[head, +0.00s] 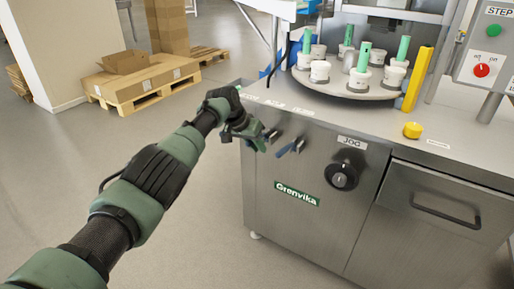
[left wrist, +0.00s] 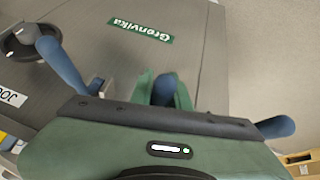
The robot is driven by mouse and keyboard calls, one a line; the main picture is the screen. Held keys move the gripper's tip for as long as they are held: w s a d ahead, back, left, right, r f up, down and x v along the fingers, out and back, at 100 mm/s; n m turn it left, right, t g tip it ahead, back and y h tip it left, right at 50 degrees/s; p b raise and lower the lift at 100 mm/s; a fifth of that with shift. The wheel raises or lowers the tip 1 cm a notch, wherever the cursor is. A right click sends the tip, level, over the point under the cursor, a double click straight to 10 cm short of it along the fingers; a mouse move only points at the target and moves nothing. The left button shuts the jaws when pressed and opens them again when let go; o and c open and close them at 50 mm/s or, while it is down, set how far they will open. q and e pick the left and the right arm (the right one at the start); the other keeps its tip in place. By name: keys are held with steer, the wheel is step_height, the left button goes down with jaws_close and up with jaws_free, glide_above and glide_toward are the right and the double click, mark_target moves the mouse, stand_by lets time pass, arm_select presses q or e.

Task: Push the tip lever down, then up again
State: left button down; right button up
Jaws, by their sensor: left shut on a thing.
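Three blue levers sit along the upper front of the steel machine (head: 290,170). My left gripper (head: 259,140) is at them, and in the left wrist view its green fingers (left wrist: 164,92) are closed around the middle lever (left wrist: 164,84), whose blue end shows between them. One free lever (head: 291,147) shows just right of the gripper in the head view; it also shows in the left wrist view (left wrist: 62,65). Another free lever (left wrist: 275,127) is on the other side in the wrist view. The small labels above the levers are too blurred to read. My right gripper is out of view.
A round JOG knob (head: 342,177) is on the front panel. On top stand a turntable (head: 345,90) with white jars and green-topped parts, a yellow post (head: 417,80) and a yellow button (head: 412,130). A pallet with boxes (head: 145,85) is behind. Floor at left is clear.

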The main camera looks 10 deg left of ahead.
arm_select(q)
steer(key=shift+r, duration=0.1)
stand_by(0.4)
steer(key=c, duration=1.3)
jaws_free()
steer(key=shift+d, duration=0.1)
steer(key=shift+c, duration=0.2)
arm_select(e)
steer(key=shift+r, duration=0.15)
